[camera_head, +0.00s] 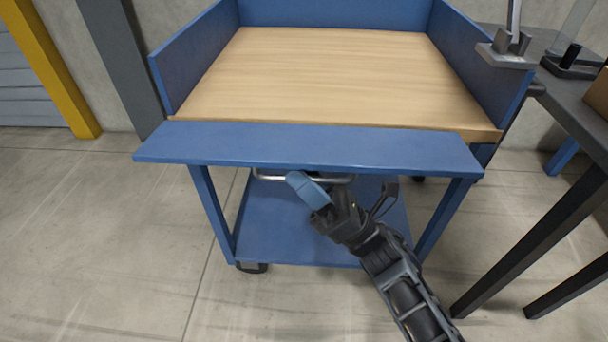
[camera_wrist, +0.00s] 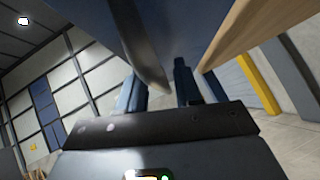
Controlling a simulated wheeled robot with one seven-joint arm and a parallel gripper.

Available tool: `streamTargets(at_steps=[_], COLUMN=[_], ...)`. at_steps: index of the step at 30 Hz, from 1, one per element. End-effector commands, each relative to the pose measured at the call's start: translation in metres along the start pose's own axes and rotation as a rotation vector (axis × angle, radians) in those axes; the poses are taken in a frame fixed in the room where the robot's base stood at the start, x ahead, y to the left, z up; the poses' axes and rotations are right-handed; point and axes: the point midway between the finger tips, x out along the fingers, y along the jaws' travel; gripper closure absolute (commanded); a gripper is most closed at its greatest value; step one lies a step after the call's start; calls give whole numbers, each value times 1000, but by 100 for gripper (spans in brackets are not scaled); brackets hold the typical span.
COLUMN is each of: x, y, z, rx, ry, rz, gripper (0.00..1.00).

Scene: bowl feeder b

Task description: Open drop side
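The blue drop side (camera_head: 310,148) is the front panel of a blue cart. In the head view it is swung outward and down from the wooden bed (camera_head: 320,80), so the bed's front is open. A silver bar handle (camera_head: 268,178) shows under the panel's lower edge, partly hidden. My gripper (camera_head: 308,188) is below the panel, beside this bar, with blue fingertips. In the wrist view the two fingers (camera_wrist: 160,88) stand apart, with the panel's dark underside (camera_wrist: 75,40) above them. I cannot tell whether they touch the panel or bar.
Blue side walls (camera_head: 195,65) and a back wall enclose the bed's other sides. A blue lower shelf (camera_head: 300,235) lies beneath. A dark table (camera_head: 565,90) stands close on the right. The floor at left is clear; a yellow post (camera_head: 50,70) stands behind it.

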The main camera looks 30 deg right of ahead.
Motion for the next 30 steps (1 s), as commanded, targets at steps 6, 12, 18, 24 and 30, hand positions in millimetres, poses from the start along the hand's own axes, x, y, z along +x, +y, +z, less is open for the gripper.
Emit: streamTargets(at_steps=[6, 12, 18, 24, 30], x=[-13, -47, -72, -79, -80], y=[-1, 0, 0, 0, 0], z=[0, 0, -1, 0, 0], rx=[0, 1, 1, 0, 0], ry=[0, 1, 1, 0, 0], rz=[-2, -3, -2, 1, 0], gripper=[64, 64, 64, 64, 64])
